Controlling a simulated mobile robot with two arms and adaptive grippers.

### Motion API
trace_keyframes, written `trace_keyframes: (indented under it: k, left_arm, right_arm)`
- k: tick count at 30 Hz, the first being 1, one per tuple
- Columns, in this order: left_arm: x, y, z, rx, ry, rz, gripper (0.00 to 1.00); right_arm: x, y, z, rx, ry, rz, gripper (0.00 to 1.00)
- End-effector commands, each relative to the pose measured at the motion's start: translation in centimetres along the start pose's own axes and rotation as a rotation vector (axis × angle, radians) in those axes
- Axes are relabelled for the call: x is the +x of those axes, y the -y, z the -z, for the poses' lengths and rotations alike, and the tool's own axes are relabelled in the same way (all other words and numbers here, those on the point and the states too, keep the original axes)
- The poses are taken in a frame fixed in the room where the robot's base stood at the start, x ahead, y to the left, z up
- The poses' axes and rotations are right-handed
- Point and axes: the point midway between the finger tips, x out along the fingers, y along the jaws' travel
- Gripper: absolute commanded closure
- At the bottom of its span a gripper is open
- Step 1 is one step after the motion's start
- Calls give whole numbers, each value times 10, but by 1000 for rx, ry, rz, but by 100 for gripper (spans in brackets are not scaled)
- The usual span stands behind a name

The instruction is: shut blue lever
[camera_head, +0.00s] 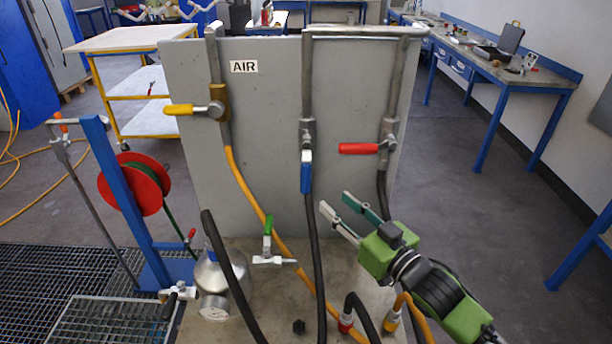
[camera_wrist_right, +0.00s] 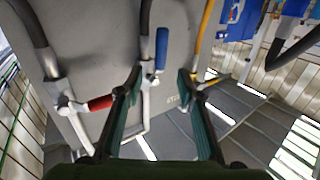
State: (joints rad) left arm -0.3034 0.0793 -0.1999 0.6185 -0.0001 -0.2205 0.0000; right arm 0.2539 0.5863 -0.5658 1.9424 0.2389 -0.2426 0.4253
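The blue lever (camera_head: 306,178) hangs straight down from the middle valve (camera_head: 307,135) on the grey panel, in line with its pipe. In the right wrist view, the blue lever (camera_wrist_right: 162,48) appears ahead of the fingers, between their tips in the picture. My right gripper (camera_head: 334,199) is open and empty, to the right of and slightly below the blue lever in the head view, with its fingers pointing toward the panel. It also shows open in the right wrist view (camera_wrist_right: 159,74). No contact with the lever is visible. My left gripper is not in view.
A red lever (camera_head: 359,148) and a yellow lever (camera_head: 186,109) stick out sideways on either side. A black hose (camera_head: 315,245) and an orange hose (camera_head: 248,187) hang down the panel. A green-handled valve (camera_head: 268,240) and a metal vessel (camera_head: 213,283) stand lower left.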

Motion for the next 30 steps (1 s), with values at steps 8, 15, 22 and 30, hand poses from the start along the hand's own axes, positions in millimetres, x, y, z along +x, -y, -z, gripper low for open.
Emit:
trace_keyframes:
  k: [8,15,22,30]
  left_arm:
    - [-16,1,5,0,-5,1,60]
    - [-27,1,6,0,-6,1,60]
    - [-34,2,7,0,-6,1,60]
    - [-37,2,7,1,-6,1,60]
  right_arm:
    - [44,1,5,1,-2,-1,66]
    - [88,1,3,1,0,0,66]
    - [119,0,2,1,1,-1,66]
    - [133,1,0,0,1,0,66]
